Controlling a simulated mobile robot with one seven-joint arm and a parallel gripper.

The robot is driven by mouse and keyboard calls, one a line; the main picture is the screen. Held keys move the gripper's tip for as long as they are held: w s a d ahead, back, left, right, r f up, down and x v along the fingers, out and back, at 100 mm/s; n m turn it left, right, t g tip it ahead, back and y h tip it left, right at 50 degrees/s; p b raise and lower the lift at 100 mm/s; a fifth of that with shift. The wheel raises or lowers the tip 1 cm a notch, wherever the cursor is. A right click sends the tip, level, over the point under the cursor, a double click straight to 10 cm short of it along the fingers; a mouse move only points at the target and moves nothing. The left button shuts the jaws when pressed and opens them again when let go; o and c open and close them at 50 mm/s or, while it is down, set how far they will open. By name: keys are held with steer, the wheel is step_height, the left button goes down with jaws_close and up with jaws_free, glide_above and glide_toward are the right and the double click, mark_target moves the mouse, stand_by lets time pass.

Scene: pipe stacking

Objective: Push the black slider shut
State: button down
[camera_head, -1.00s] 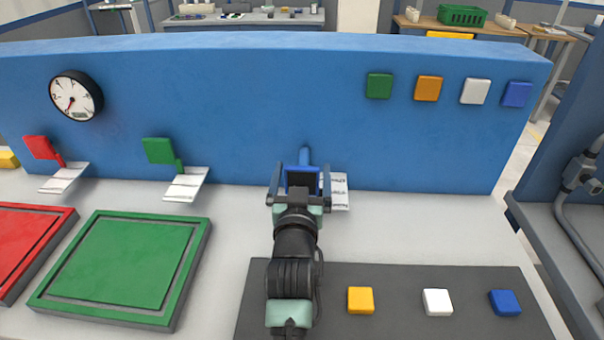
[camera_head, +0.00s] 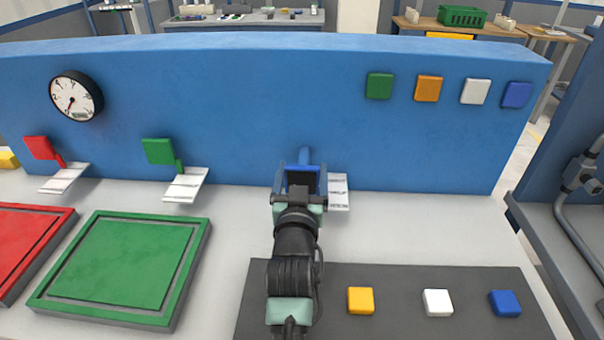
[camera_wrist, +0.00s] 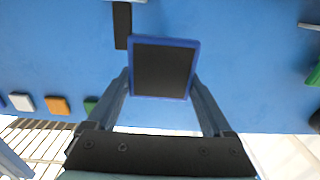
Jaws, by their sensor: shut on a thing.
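A blue-framed plate with a black face (camera_head: 302,181) stands at the blue wall, and a blue stub shows above it. In the wrist view this plate (camera_wrist: 163,68) sits between the fingertips, with one finger against each side. My gripper (camera_head: 301,178) is shut on it; the wrist view also shows my gripper (camera_wrist: 163,82). A narrow black bar (camera_wrist: 122,25) lies on the blue wall beside the plate in the wrist view. I cannot tell whether the bar or the black-faced plate is the slider. My gripper hides the plate's lower part in the head view.
A white label (camera_head: 338,192) lies beside the gripper. Several coloured squares are on the wall at right. A green pad (camera_head: 120,265) and a dark panel with buttons (camera_head: 400,275) lie in front.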

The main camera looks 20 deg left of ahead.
mark_target(303, 161)
steer(key=shift+w+a+b, duration=0.2)
steer(key=shift+w+b, duration=0.3)
steer(key=shift+w, duration=0.45)
steer(key=shift+w+a+b, duration=0.2)
steer(key=shift+w+b, duration=0.25)
steer(key=shift+w, duration=0.5)
jaws_free()
steer(key=s+d+p, duration=0.1)
steer(key=s+d, duration=0.1)
steer(key=s, duration=1)
steer(key=shift+s+d+p, duration=0.3)
steer(key=shift+s, duration=0.1)
